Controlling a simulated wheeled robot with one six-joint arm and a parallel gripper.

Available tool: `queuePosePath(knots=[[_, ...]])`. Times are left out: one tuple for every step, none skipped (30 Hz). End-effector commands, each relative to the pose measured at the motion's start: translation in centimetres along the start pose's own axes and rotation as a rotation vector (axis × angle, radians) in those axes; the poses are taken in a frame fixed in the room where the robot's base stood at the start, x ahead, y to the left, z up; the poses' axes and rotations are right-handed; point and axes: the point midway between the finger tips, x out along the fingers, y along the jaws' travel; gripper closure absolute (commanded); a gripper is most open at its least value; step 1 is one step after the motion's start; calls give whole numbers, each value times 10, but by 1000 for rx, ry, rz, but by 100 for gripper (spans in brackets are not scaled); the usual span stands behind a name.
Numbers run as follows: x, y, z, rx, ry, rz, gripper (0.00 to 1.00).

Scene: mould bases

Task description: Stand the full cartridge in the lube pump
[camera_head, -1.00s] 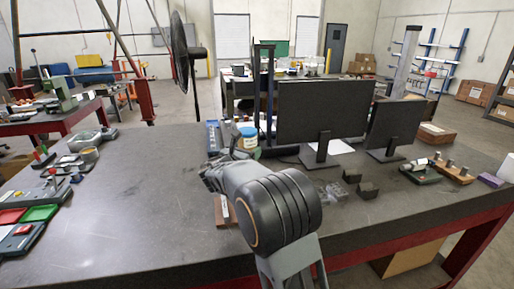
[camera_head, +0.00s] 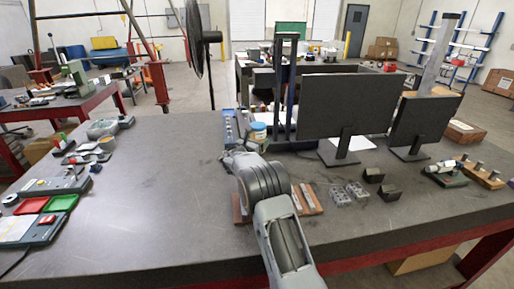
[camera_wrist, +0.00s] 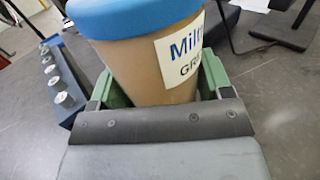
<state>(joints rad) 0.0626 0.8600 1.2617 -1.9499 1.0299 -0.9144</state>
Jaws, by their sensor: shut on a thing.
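A tan tub with a blue lid and a white label reading "Milt…" and "GR…" (camera_wrist: 135,65) fills the top of the wrist view. My gripper (camera_wrist: 158,85) has its green fingers on either side of the tub and is shut on it. In the head view, a tub with a blue lid (camera_head: 258,131) shows just beyond my gripper (camera_head: 236,157). The tub is upright; whether its base touches the table is hidden. I cannot tell for certain which thing is the lube pump or the full cartridge.
A blue rack with several round pegs (camera_wrist: 62,88) stands left of the tub. Monitors (camera_head: 347,105) stand to the right, with grey blocks (camera_head: 348,194) before them. A green-based device (camera_head: 445,176) is far right. Red and green trays (camera_head: 62,203) lie left. The table's middle left is clear.

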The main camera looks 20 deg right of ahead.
Motion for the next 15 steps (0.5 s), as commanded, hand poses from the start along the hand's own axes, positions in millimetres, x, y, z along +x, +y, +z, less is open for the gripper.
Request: queuePosePath(knots=[[3,3,-3,1,-2,0,66],[5,4,-5,2,-2,0,66],[6,6,-7,2,-3,1,66],[7,6,-9,2,-2,1,66],[8,7,-10,2,-3,1,66],[9,8,-11,3,-3,1,66],[9,8,-12,3,-3,1,66],[10,8,-13,2,-3,1,66],[11,9,-15,2,-2,1,66],[12,10,-17,1,-2,1,66],[14,11,-20,1,-2,0,66],[14,12,-24,-1,0,1,66],[14,12,-28,-1,0,1,66],[14,12,-32,-2,0,1,66],[14,12,-37,-1,0,1,66]])
